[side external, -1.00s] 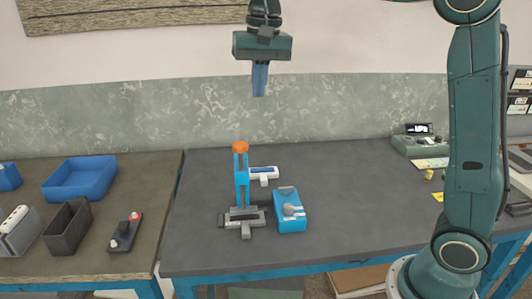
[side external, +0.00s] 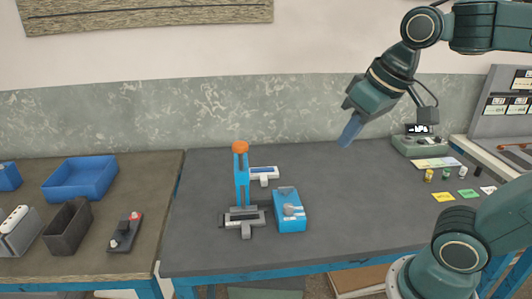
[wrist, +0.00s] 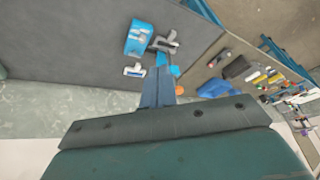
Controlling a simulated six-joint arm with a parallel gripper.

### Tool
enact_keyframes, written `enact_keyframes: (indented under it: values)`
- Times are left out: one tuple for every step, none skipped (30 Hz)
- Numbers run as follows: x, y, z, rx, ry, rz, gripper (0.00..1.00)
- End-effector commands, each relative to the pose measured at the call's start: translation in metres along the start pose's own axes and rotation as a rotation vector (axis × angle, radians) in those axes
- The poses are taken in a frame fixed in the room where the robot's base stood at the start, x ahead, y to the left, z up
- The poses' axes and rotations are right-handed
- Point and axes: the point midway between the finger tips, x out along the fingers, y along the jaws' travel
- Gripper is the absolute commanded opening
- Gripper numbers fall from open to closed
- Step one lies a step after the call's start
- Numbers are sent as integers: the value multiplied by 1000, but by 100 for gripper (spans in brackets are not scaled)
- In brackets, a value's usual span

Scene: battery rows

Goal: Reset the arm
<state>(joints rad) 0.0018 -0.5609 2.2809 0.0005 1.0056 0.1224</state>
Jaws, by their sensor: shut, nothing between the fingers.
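My gripper (side external: 349,132) is high above the right part of the dark grey table (side external: 340,215) in the side view, tilted, with its blue fingers together and empty. In the wrist view its shut fingers (wrist: 158,88) point toward the table. It touches nothing. No battery is between the fingers.
A blue press-like stand with an orange top (side external: 240,150) and a blue box (side external: 290,212) stand mid-table, with a white-and-blue piece (side external: 264,174) behind. A grey-green device (side external: 418,142) and coloured cards (side external: 443,197) are at the right. Bins, including a blue tray (side external: 80,180), occupy the left table.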

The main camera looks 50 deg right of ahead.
Motion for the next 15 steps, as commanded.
enact_keyframes:
  values:
    - [2,1,12,-22,16,-2,0]
    - [4,2,18,-35,23,-3,0]
    - [6,3,26,-52,34,-4,0]
    - [8,4,31,-63,40,-4,0]
    - [10,4,36,-75,46,-5,0]
    - [12,5,41,-87,55,-5,0]
    - [13,5,45,-95,59,-5,0]
    - [14,6,48,-103,63,-6,0]
    - [16,6,52,-111,67,-6,0]
    - [17,6,54,-115,71,-6,0]
    - [18,6,55,-119,74,-6,0]
    - [18,6,57,-122,75,-6,0]
    - [19,7,57,-124,76,-6,0]
    - [19,7,58,-125,76,-6,0]
    - [19,7,58,-126,76,-6,0]
